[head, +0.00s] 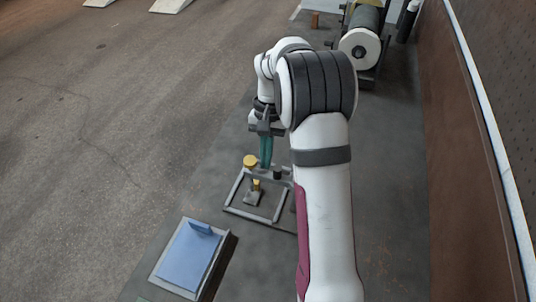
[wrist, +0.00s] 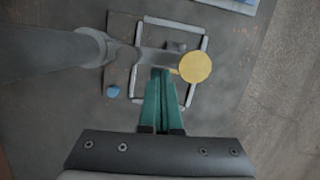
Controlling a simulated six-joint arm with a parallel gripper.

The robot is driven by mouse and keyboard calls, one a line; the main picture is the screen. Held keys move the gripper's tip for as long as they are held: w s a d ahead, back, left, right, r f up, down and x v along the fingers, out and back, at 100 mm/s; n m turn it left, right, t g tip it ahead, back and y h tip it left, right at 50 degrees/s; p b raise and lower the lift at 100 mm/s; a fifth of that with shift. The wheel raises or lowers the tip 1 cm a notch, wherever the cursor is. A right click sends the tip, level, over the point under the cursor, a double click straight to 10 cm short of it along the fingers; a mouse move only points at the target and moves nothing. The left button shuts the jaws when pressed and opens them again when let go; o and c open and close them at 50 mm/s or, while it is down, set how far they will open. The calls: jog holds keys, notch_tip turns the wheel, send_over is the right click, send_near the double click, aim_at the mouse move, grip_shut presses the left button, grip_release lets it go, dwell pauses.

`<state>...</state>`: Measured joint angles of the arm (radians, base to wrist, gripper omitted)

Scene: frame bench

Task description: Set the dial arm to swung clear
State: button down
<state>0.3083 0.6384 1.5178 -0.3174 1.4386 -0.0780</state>
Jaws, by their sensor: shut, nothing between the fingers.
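The dial arm (wrist: 130,55) is a grey bar. In the wrist view it runs from a thick round post (wrist: 90,46) at the left to a yellow disc (wrist: 195,67) at its right end. The disc also shows in the head view (head: 249,160), while much of the bar and post is hidden by my arm. The bar reaches over a light-grey rectangular frame (head: 233,190). My gripper (wrist: 162,71) has teal fingers, shut and empty. Its tips are beside the bar, just left of the disc; I cannot tell whether they touch. It also shows in the head view (head: 266,166).
A small grey block with a yellow top (head: 254,194) stands inside the frame. A blue-topped box (head: 188,258) is at the bench's near left. A blue knob (wrist: 113,91) sits left of the fingers. A roller machine (head: 362,48) stands at the far end.

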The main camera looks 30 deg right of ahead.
aim_at(260, 176)
jog(key=s+a+n, duration=0.2)
jog(key=n, duration=0.1)
jog(key=shift+a+n+h, duration=0.25)
jog(key=shift+n+h, duration=0.05)
jog(key=shift+h, duration=0.1)
jog(key=s+a+n+h, duration=0.1)
jog(key=s+n+h, duration=0.1)
jog(key=s+n, duration=0.7)
jog(key=shift+s+a+n+h, duration=0.2)
jog(key=shift+s+n+h, duration=0.2)
jog(key=shift+n, duration=1.4)
jog(key=w+a+r, duration=0.4)
jog(key=r, duration=0.5)
jog(key=shift+w+r, duration=0.35)
jog(key=shift+w, duration=0.05)
